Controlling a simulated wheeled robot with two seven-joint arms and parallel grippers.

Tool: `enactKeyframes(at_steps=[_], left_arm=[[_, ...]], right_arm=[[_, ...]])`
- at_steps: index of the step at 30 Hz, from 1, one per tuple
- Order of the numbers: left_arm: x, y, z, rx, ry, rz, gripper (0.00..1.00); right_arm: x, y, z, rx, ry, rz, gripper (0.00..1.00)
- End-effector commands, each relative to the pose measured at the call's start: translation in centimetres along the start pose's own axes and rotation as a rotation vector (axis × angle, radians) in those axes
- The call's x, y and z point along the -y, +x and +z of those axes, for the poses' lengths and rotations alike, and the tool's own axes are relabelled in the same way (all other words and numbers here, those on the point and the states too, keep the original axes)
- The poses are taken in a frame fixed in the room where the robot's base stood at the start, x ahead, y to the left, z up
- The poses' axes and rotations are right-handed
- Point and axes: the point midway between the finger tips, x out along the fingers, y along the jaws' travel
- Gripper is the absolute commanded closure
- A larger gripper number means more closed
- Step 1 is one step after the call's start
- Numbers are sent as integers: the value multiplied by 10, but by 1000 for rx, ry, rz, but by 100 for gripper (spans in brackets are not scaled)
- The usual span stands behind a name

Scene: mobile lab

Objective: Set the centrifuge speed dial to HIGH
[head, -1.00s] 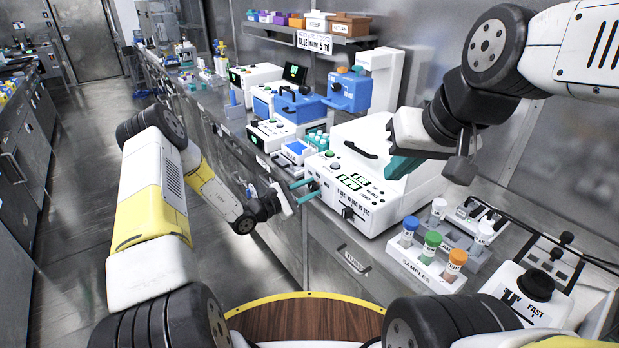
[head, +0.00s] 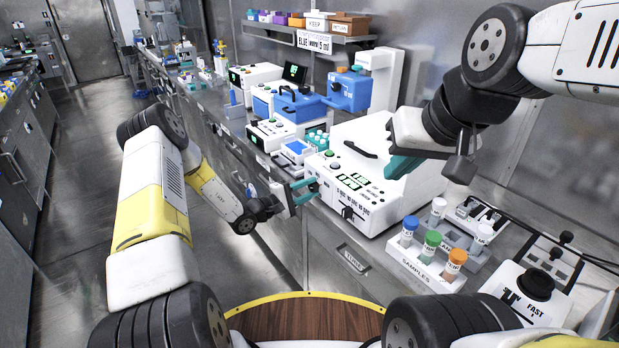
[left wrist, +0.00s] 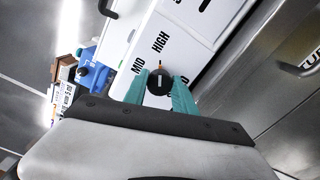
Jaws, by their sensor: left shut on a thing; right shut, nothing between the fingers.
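The centrifuge (head: 385,190) is a white box with green displays and a front panel on the bench. Its black speed dial (left wrist: 159,83) shows in the left wrist view, with MID and HIGH printed by it; another label is mostly hidden by a finger. The dial's pale pointer faces toward HIGH. My left gripper (left wrist: 158,92) is shut on this dial, one teal finger on each side. In the head view the left gripper (head: 306,189) is at the panel's left end and hides the dial. My right gripper (head: 402,166) is shut and empty beside the centrifuge's upper right part.
A second black knob (head: 347,213) sits lower on the panel. A sample rack (head: 425,270) with capped tubes stands to the right. Blue and white instruments (head: 300,105) crowd the bench behind. A drawer handle (head: 352,258) lies below the bench edge. The floor at left is clear.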

Motion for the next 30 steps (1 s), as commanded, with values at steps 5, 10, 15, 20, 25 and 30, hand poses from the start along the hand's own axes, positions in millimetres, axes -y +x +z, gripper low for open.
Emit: enactKeyframes(at_steps=[5, 10, 15, 20, 25, 30], left_arm=[[2, -2, -1, -3, 7, -4, 100], [2, -2, -1, -3, 7, -5, 100], [2, -2, -1, -3, 7, -4, 52], [1, -1, -1, -2, 7, -3, 46], [1, -1, 0, -1, 7, -2, 46], [0, -16, -2, -4, 6, -1, 46]], right_arm=[[0, 0, 0, 0, 0, 0, 100], [0, 0, 0, 0, 0, 0, 100], [0, 0, 0, 0, 0, 0, 100], [0, 0, 0, 0, 0, 0, 100], [0, 0, 0, 0, 0, 0, 100], [0, 0, 0, 0, 0, 0, 100]])
